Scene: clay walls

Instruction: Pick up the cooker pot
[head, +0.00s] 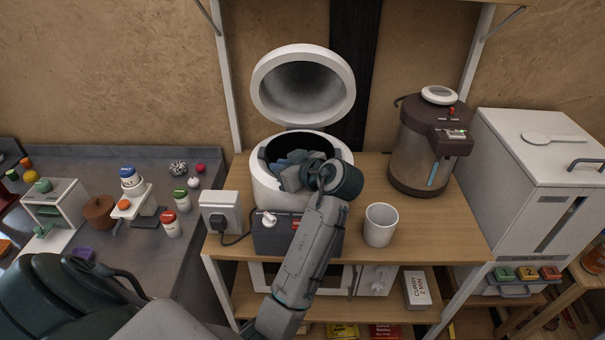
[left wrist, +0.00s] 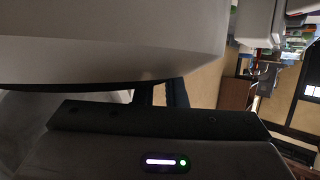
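The white rice cooker (head: 268,190) stands on the wooden shelf with its round lid (head: 262,85) raised behind it. The cooker pot would be inside, but my left gripper covers the opening, and I cannot clearly tell the pot from the gripper parts there. My left gripper (head: 290,168) reaches over the cooker's front right rim, with its fingers in the opening. Whether they are shut on anything is hidden. In the left wrist view a pale curved surface (left wrist: 110,40) fills the top, close to the dark gripper part (left wrist: 155,120). My right gripper is not in view.
A white cup (head: 380,225) and a steel hot-water pot (head: 425,145) stand to the right of the cooker. A socket box with plug (head: 219,212) is at its left. A white bin (head: 535,150) stands far right; a cluttered grey counter (head: 120,165) lies left.

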